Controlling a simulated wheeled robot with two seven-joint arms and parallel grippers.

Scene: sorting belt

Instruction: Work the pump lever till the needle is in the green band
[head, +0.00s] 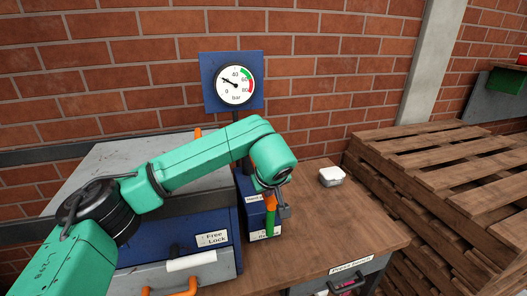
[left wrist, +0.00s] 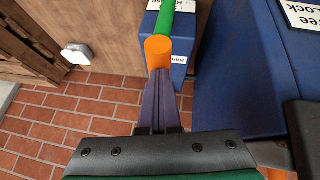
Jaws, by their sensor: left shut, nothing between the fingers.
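The round gauge (head: 235,86) is on a blue panel on the brick wall. Its needle points left and slightly up, near 20 bar. The green band is at the upper right of the dial, with red below it. The lever shows as a green bar (head: 269,223) with an orange end (head: 270,201) in front of the blue pump box (head: 252,190). In the left wrist view the orange end (left wrist: 158,49) and green part (left wrist: 178,18) lie just beyond my left gripper (left wrist: 160,78). Its fingers are shut and empty, at or against the orange end; contact is unclear.
A blue and grey cabinet marked Free Lock (head: 212,239) stands left of the pump box. A small white block (head: 331,176) lies on the wooden bench top (head: 340,220). Stacked wooden pallets (head: 440,160) stand at the right. The bench right of the pump is mostly clear.

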